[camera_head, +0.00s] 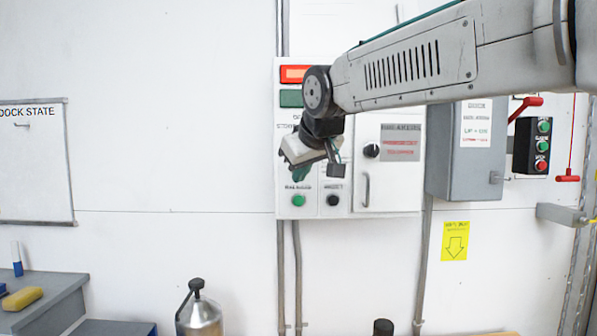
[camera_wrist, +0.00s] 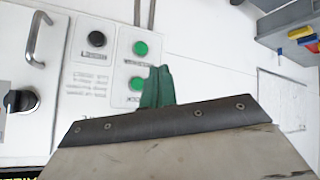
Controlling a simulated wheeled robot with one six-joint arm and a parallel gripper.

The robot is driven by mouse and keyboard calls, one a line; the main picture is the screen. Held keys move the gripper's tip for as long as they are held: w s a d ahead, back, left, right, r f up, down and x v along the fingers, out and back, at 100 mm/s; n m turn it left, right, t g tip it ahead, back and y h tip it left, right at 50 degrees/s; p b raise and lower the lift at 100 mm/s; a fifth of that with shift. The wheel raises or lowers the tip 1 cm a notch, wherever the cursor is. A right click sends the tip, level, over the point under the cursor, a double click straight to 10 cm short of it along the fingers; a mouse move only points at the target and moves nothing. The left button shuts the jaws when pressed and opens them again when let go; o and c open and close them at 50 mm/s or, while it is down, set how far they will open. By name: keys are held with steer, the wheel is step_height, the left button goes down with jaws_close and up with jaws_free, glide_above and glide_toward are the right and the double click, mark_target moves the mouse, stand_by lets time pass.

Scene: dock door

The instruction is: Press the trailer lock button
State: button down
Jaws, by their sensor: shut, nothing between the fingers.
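A white control panel (camera_head: 350,235) hangs on the wall, its left edge carrying lamps and buttons. A green button (camera_head: 298,200) and a black button (camera_head: 333,200) sit at its bottom; they also show in the wrist view, green (camera_wrist: 141,48) and black (camera_wrist: 97,38). A second green button (camera_wrist: 137,83) shows in the wrist view beside my fingers; my gripper hides it in the head view. I cannot read which button is the trailer lock. My gripper (camera_head: 302,173) is shut and empty in front of the panel, its green fingers (camera_wrist: 157,88) close together. Contact cannot be told.
The panel has a red lamp (camera_head: 295,74), a green lamp (camera_head: 291,98), a black knob (camera_head: 371,151) and a door handle (camera_head: 366,190). A grey box (camera_head: 465,160) and a black button station (camera_head: 531,146) are to the right. A metal canister (camera_head: 200,315) stands below left.

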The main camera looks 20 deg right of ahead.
steer(key=shift+w, duration=0.1)
steer(key=w+d, duration=0.2)
steer(key=w, duration=0.6)
steer(key=shift+d, duration=0.35)
steer(key=shift+w, duration=0.15)
stand_by(1.7)
steer(key=shift+w+d, duration=0.2)
steer(key=shift+w, duration=0.1)
steer(key=shift+w+d, duration=0.1)
steer(key=shift+w, duration=0.3)
stand_by(0.6)
steer(key=shift+s, duration=0.15)
steer(key=shift+s+a, duration=0.25)
steer(key=shift+s, duration=0.4)
steer(key=shift+s, duration=0.1)
steer(key=shift+s+a, duration=0.25)
steer(key=shift+s, duration=0.5)
steer(key=shift+s+a, duration=0.25)
steer(key=shift+s, duration=0.55)
steer(key=shift+s+a, duration=0.25)
steer(key=shift+s, duration=0.5)
